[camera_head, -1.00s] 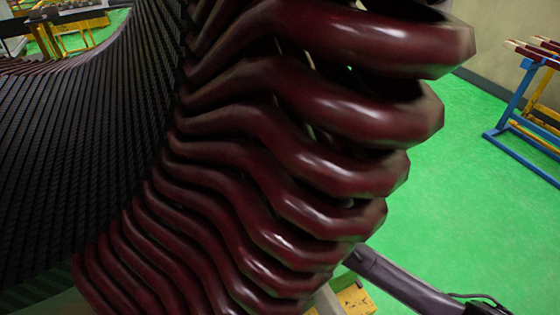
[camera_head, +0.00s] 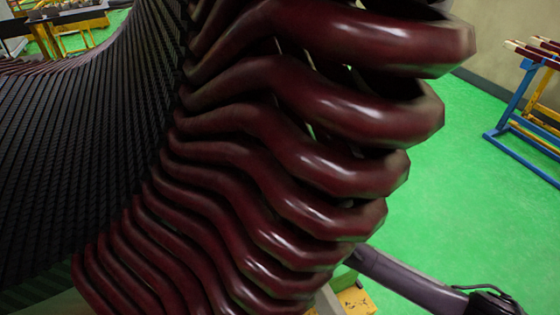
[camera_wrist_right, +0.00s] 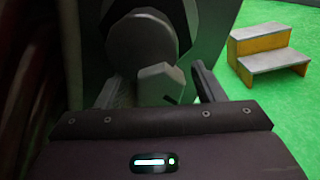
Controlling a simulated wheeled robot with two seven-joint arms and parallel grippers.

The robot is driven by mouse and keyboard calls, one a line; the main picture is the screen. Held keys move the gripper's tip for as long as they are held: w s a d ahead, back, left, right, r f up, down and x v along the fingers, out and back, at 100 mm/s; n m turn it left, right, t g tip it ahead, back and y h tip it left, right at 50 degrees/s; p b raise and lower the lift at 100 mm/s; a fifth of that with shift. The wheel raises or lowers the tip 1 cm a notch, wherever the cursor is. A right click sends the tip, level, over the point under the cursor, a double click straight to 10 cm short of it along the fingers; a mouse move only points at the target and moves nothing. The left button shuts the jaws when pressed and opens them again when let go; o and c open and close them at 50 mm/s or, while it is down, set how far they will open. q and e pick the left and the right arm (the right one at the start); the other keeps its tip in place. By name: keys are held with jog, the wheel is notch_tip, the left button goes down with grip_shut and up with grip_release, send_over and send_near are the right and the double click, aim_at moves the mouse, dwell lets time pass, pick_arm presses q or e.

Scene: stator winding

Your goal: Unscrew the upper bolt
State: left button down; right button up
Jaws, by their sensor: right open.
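In the right wrist view, a grey bolt head with flat faces (camera_wrist_right: 161,86) sits just below a round dark grey part (camera_wrist_right: 143,38). My right gripper (camera_wrist_right: 155,76) is open, with one finger on each side of the bolt head. A gap shows on the right side of the head; contact on the left is too dark to tell. I cannot confirm from these views that this is the upper bolt. In the head view only my right forearm shows at the lower right, and its gripper is hidden behind the coils. My left gripper is not in view.
Dark red stator coils (camera_head: 330,170) fill the middle of the head view, beside the black ribbed core (camera_head: 80,150). A blue stand (camera_head: 515,100) is at the right on open green floor. A yellow-and-grey step (camera_wrist_right: 268,55) stands right of the gripper in the wrist view.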

jog(key=v, duration=0.7)
jog(key=shift+s+d+b, duration=0.15)
jog(key=shift+s+b, duration=0.2)
jog(key=shift+b, duration=0.05)
